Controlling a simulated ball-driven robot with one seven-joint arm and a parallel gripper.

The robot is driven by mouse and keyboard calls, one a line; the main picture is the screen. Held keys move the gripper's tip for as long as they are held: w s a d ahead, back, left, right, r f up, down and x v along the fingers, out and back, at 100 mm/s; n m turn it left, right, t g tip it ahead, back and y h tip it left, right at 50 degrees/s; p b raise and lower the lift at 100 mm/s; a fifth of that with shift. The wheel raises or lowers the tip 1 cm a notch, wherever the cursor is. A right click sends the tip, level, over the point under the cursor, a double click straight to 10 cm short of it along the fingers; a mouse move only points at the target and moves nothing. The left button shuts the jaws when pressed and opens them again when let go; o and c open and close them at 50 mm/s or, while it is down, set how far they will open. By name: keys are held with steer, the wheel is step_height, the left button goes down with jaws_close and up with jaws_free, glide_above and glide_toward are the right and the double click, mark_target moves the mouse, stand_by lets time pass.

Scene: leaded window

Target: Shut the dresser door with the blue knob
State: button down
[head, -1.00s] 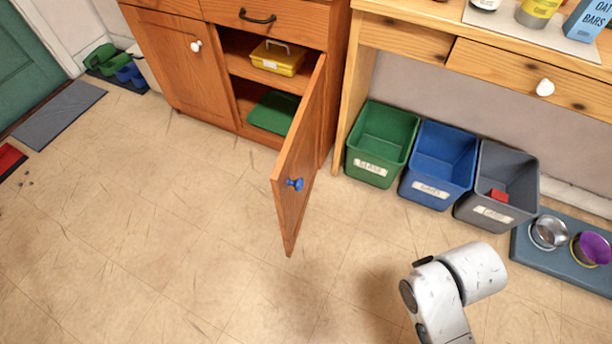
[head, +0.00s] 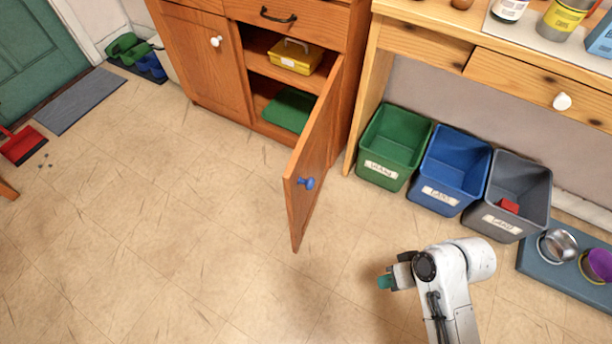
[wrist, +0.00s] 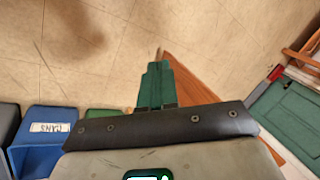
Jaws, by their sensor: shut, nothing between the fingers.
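The orange-brown dresser door (head: 318,150) stands wide open, swung out into the room from the right side of the dresser's opening. Its blue knob (head: 306,183) faces right, towards the bins. My gripper (head: 384,282), with green fingertips, is shut and empty. In the head view it is over the floor, right of the door and nearer to me, apart from it. In the wrist view my gripper (wrist: 156,68) hides part of an orange-brown wooden panel (wrist: 192,80), seemingly the door. The knob cannot be made out there.
The open dresser (head: 358,80) holds a yellow box (head: 296,55) and a green item (head: 289,108). Green (head: 392,148), blue (head: 450,170) and grey (head: 512,195) bins stand right of the door. A red dustpan (head: 24,145) lies far left.

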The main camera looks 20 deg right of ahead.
steer(key=w+a+r+m+t+y+p, duration=0.2)
steer(key=w+a+r+t+y, duration=0.15)
steer(key=w+y, duration=0.3)
steer(key=m+t+y+p, duration=0.2)
steer(key=m+t+y, duration=0.2)
steer(key=t, duration=0.2)
glide_toward(290, 180)
steer(key=shift+g, duration=0.25)
steer(key=x, duration=0.7)
steer(key=shift+d+r, duration=0.1)
